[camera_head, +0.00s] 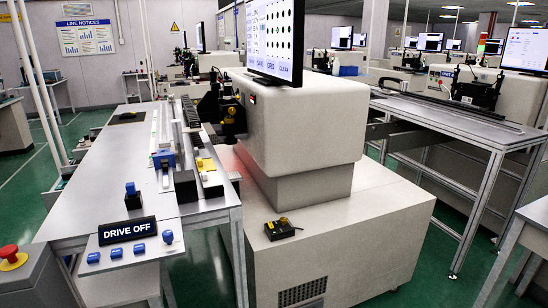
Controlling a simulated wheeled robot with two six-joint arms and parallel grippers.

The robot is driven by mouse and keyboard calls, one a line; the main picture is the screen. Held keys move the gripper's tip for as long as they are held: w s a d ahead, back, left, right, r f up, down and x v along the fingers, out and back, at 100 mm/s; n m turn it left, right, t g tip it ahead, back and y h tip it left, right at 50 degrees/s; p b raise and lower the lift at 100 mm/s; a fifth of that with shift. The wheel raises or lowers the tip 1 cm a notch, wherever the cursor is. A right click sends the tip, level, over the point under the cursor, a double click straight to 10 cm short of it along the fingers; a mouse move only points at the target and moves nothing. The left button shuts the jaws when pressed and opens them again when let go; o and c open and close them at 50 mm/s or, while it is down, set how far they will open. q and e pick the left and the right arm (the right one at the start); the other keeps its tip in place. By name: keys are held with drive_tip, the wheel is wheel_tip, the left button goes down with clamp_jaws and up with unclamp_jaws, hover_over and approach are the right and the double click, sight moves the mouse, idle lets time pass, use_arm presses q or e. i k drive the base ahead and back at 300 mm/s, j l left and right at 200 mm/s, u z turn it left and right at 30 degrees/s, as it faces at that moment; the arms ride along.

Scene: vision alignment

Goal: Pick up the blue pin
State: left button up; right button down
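Several blue parts show on and below the grey bench at left, and I cannot tell for sure which one is the blue pin. A small upright blue-topped piece (131,188) stands near the front edge of the bench. A larger blue block (163,159) sits farther back at the end of a white rail. A blue knob (167,237) is on the sloped front panel, right of the DRIVE OFF sign. Neither of my grippers is in view.
The bench (85,190) has a clear left side. Long rails (190,140) and dark blocks fill its right side, beside a large beige machine (305,125) with a monitor (275,40). A red stop button (9,253) is at lower left. A second bench (460,120) stands at right.

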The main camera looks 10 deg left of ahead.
sight(131, 188)
drive_tip(key=u, duration=1.2)
